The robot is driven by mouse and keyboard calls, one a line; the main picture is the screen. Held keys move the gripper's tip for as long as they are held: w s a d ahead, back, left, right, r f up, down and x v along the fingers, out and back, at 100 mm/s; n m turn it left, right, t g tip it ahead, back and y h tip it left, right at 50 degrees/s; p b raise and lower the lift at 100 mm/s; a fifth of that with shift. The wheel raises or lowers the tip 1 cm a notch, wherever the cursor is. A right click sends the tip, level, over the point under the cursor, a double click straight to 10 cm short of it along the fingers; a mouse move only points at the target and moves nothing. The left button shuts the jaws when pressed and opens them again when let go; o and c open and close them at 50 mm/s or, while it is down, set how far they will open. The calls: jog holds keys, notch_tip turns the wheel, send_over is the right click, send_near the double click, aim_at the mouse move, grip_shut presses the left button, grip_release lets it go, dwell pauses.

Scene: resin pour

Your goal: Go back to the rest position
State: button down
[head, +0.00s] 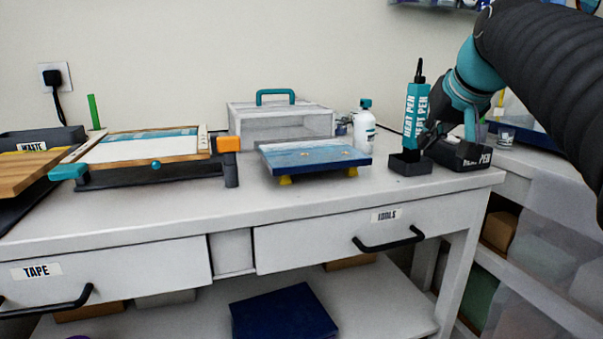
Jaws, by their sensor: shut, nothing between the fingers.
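My arm reaches in from the upper right of the head view. My gripper (428,138) is at the right end of the workbench (240,205), close beside the teal heat pen (412,103). The gripper is shut with nothing in it; its fingertips are small and dark here, and I cannot tell whether they touch the pen. The heat pen stands upright, tip up, in a small black holder (410,166). A black box labelled heat pen (472,158) sits behind the gripper, partly hidden by it.
A blue board (315,158) on yellow feet stands mid-bench, before a clear case (280,122) with a teal handle. A white bottle (365,132) stands near the pen. A wooden frame (140,148) is at left. The front strip of bench is clear.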

jog(key=s+a+f+g, duration=0.1)
jog(key=s+a+f, duration=0.2)
jog(key=s+f, duration=0.8)
jog(key=s+a+f+g+h, duration=0.1)
jog(key=s+a+f+g, duration=0.1)
jog(key=s+f, duration=1)
notch_tip(320, 180, down, 7)
jog(key=shift+a+f+n, duration=0.1)
jog(key=shift+a+n, duration=0.3)
jog(key=shift+a, duration=0.25)
